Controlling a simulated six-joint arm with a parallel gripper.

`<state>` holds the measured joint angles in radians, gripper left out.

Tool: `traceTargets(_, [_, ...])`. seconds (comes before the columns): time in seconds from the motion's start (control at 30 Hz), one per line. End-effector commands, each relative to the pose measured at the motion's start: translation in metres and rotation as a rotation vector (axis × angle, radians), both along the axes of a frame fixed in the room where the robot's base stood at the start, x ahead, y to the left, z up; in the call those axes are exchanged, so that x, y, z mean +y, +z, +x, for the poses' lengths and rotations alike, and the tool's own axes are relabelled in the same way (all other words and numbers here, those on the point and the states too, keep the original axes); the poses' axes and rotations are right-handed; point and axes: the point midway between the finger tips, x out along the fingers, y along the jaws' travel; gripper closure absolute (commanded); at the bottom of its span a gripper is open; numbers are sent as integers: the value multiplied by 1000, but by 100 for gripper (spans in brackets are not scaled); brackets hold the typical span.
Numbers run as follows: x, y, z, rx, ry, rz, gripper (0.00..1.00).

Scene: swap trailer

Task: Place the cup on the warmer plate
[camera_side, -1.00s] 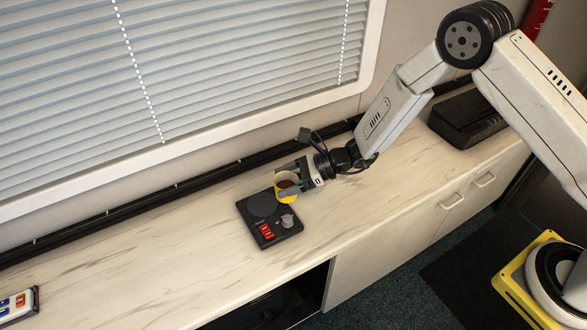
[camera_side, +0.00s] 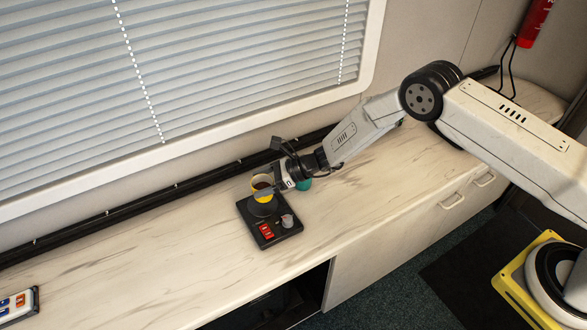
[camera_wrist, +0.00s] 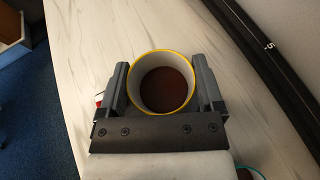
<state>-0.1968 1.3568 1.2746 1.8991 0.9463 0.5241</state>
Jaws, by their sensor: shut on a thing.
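The cup (camera_side: 262,195) is yellow outside and pale inside, with a dark brown content. It stands upright over the far-left part of the black warmer (camera_side: 252,217), where the round dark plate (camera_side: 262,209) is. I cannot tell whether its base touches the plate. My gripper (camera_side: 266,189) is shut on the cup from the right. In the wrist view the cup (camera_wrist: 163,82) sits between the two grey fingers of my gripper (camera_wrist: 163,75), one on each side. The warmer is mostly hidden there.
The warmer's near side has a red switch (camera_side: 266,231) and a grey knob (camera_side: 287,221). A window with blinds (camera_side: 170,80) stands behind.

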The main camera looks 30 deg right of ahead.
Motion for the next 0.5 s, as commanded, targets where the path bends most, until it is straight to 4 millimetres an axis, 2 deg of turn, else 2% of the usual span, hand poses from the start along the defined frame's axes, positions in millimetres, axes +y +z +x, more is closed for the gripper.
traceTargets(0.5, [3,-8,7,-1,0,0,82])
